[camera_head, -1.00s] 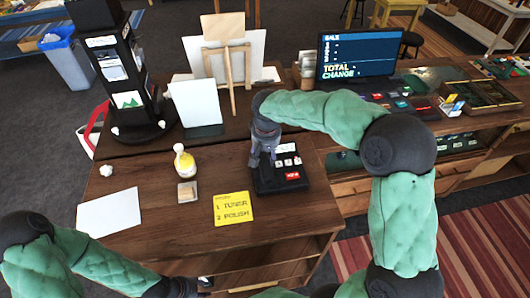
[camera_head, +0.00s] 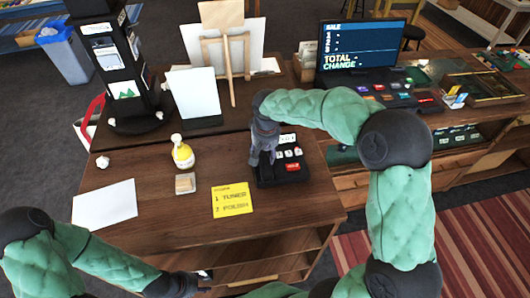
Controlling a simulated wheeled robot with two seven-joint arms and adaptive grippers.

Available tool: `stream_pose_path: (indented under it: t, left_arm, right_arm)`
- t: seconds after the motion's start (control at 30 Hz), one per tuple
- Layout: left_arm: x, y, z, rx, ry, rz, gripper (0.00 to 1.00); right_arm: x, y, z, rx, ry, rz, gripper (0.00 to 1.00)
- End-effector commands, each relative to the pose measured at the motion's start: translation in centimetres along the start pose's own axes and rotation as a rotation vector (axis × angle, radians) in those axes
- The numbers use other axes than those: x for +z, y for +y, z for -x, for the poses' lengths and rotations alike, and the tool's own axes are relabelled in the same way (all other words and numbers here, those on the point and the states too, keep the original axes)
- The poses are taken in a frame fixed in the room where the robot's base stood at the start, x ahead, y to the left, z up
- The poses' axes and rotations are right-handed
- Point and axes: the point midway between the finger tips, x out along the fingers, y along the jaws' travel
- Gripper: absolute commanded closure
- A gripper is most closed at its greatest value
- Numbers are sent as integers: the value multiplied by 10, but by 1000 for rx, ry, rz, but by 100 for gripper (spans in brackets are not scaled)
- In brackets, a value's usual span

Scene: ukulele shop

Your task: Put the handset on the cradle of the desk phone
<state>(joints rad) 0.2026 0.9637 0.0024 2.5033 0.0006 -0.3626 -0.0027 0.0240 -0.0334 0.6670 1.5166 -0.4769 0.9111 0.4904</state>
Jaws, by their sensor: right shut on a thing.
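The black desk phone (camera_head: 291,167) sits on the wooden desk, with pale keys and a red key on its right part. My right gripper (camera_head: 262,158) is over the phone's left part, where the cradle is, pointing down and shut on the handset. The handset is dark and mostly hidden by the gripper, so I cannot tell whether it touches the cradle. My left gripper (camera_head: 204,278) is low at the desk's front edge, away from the phone. Its fingers are too small to read.
A small easel (camera_head: 228,58) and a register screen (camera_head: 360,48) stand behind. The front desk area is clear.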

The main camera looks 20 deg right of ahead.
Motion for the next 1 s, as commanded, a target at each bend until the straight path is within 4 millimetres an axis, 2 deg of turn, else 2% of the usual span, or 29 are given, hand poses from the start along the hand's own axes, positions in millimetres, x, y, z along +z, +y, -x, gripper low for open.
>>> stream_pose_path:
  t: [0.57, 0.6, 0.7, 1.0]
  left_arm:
    - [0, -3, -7, 0, 0, 0, 60]
    - [0, -3, -7, 0, 0, 0, 60]
    - [0, -2, -7, 0, 0, 0, 60]
    - [0, -2, -7, 0, 0, 0, 60]
  right_arm:
    - [1, 0, -10, 0, 0, 0, 95]
    - [1, 0, -11, 0, 0, 0, 48]
    - [1, 0, -10, 0, 0, 0, 23]
    - [2, 0, -10, 0, -1, 0, 23]
